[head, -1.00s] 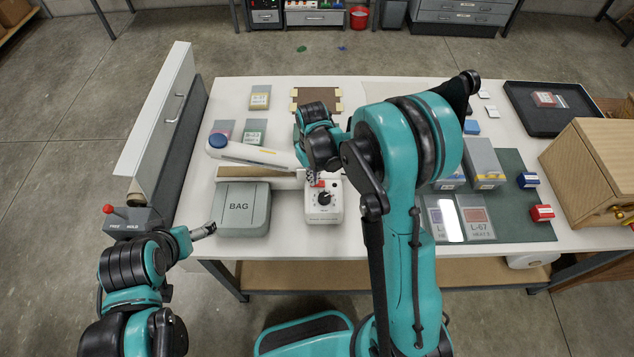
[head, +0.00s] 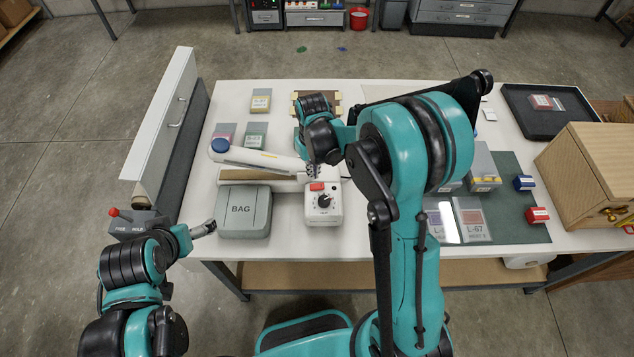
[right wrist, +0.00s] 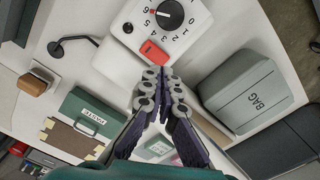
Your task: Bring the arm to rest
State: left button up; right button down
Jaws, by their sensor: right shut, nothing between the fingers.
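My right arm reaches over the worktable (head: 290,240). Its gripper (head: 313,171) is shut and empty, just behind and above the red button (head: 317,186) of a white dial box (head: 324,207). In the right wrist view the closed fingertips (right wrist: 160,76) appear just below the red button (right wrist: 154,52) and dial (right wrist: 170,14); I cannot tell the exact gap. My left gripper (head: 205,229) hangs by the table's front left corner, near a grey control box with a red knob (head: 114,212); whether its fingers are open is unclear.
A white sealer-like arm (head: 258,157) lies behind the grey BAG box (head: 244,210). A tall panel with handles (head: 165,125) stands along the left edge. A green mat (head: 510,220) with boxes, a black tray (head: 515,98) and a wooden cabinet (head: 590,170) fill the right.

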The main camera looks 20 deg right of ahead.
notch_tip(320, 180, up, 2)
jog(key=shift+p, duration=0.45)
jog(key=shift+s, duration=0.1)
jog(key=s+d+f+m+t+b, duration=0.1)
jog(key=s+t+b, duration=0.2)
jog(key=s+b, duration=0.5)
jog(key=s+d+f+m+t+b, duration=0.1)
jog(key=s+t+b, duration=0.3)
jog(key=s+b, duration=0.4)
jog(key=shift+s+d+f+m+b, duration=0.4)
jog(key=shift+f+b, duration=0.3)
jog(key=shift+b, duration=0.25)
